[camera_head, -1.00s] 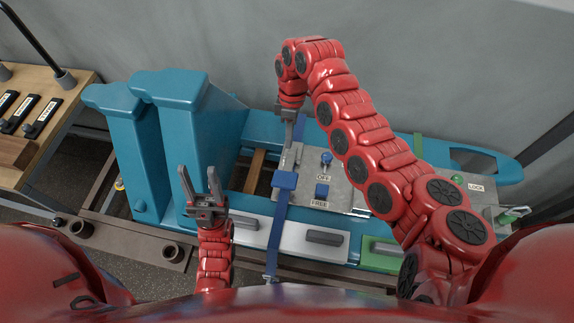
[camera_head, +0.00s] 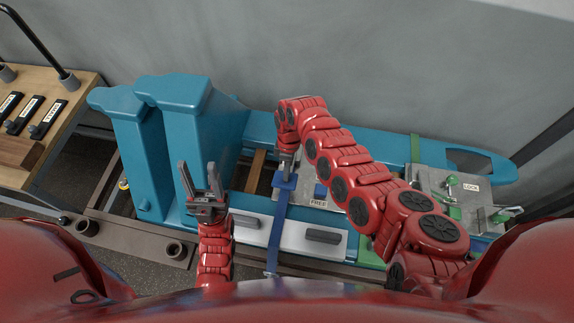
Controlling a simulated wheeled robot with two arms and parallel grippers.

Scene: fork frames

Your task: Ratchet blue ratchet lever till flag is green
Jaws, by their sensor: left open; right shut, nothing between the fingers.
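A blue ratchet lever (camera_head: 284,182) sits on a blue strap (camera_head: 273,238) that runs down over the near side of the blue frame. My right gripper (camera_head: 285,172) is shut and empty, pointing down at the far edge of the blue lever. I cannot tell whether it touches the lever. Part of the plate around it, with a FREE label (camera_head: 318,202) and a blue piece (camera_head: 321,190) above it, shows beside my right arm. My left gripper (camera_head: 201,182) is open and empty, fingers up, left of the lever. I cannot tell which part is the flag.
A tall blue block (camera_head: 187,140) stands behind my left gripper. Right of my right arm is a plate with green fittings and a LOCK label (camera_head: 471,186). A wooden bench (camera_head: 55,80) stands at the far left.

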